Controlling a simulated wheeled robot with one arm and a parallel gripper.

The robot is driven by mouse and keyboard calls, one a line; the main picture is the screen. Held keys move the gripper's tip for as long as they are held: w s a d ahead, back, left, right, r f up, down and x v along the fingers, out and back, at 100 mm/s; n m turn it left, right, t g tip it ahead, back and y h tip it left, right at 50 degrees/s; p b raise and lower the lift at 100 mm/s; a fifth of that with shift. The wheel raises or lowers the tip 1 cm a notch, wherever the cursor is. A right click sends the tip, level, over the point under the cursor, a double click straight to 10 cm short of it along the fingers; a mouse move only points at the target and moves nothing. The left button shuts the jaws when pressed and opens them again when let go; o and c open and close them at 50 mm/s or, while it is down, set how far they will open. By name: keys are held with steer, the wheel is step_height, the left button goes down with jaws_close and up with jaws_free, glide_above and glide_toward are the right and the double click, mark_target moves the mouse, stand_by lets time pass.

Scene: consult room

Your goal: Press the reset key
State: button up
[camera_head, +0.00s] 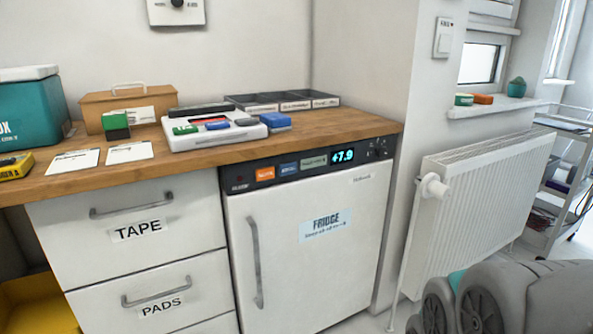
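The fridge (300,250) is a white under-counter unit, its door shut, with a dark control panel along its top edge. On the panel, from left to right, are an orange key (265,174), a blue key (289,168) and a grey-green key (314,161). Their lettering is too small to read, so I cannot tell which is the reset key. A lit display (344,155) reads +7.9. A small dark red mark (239,184) sits at the panel's left end, and small dark controls (377,149) at its right end. My gripper is not in view.
The wooden counter (210,160) overhangs the panel. It holds a white tray (180,140) with coloured items, a teal box (35,110) and a wooden box (150,101). White drawers (180,235) stand left of the fridge; a radiator (480,195) is on the right.

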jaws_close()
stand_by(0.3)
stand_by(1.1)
